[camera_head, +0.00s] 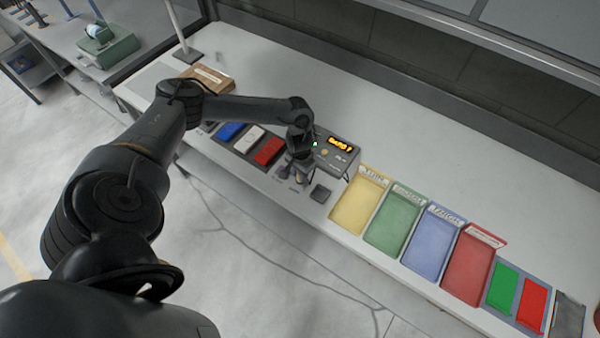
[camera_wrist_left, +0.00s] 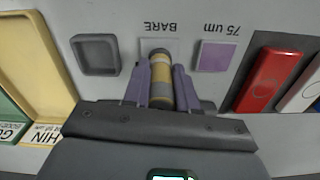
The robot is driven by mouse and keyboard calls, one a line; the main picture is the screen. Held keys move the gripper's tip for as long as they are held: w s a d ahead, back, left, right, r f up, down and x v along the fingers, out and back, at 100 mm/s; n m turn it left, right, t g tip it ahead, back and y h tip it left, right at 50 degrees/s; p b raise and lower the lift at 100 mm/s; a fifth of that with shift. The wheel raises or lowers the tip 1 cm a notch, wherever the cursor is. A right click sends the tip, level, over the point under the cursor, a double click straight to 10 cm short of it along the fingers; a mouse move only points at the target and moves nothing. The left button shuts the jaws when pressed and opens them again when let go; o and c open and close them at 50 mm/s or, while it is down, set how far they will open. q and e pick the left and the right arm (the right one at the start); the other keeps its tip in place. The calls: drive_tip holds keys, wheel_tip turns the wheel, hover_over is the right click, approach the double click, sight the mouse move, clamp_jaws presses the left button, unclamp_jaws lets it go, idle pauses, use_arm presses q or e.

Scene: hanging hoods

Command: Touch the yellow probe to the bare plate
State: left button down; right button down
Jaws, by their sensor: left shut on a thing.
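My left gripper (camera_wrist_left: 160,88) is shut on the yellow probe (camera_wrist_left: 160,72), a short cylinder with grey bands, in the left wrist view. The probe's dark end lies over the bare plate (camera_wrist_left: 144,46), a light grey square by the upside-down label BARE. The probe hides much of this plate. I cannot tell whether its tip touches the plate or hovers over it. In the head view the left gripper (camera_head: 299,174) is low over the bench front, just before the grey gauge (camera_head: 336,157) with lit orange digits. My right gripper is not in view.
A purple 75 um plate (camera_wrist_left: 214,55) and a dark square holder (camera_wrist_left: 97,55) flank the bare plate. Blue, white and red (camera_head: 268,151) parts lie left of the gripper. Yellow (camera_head: 338,222), green, blue and red trays stand to the right. The bench back is clear.

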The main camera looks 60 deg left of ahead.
use_arm(q)
drive_tip(key=shift+f, duration=0.5)
idle(0.7)
idle(0.4)
idle(0.8)
drive_tip(key=shift+f+p, duration=0.15)
drive_tip(key=shift+p, duration=0.15)
idle(1.0)
wheel_tip(320, 180, up, 7)
drive_tip(key=p, duration=0.9)
idle(0.5)
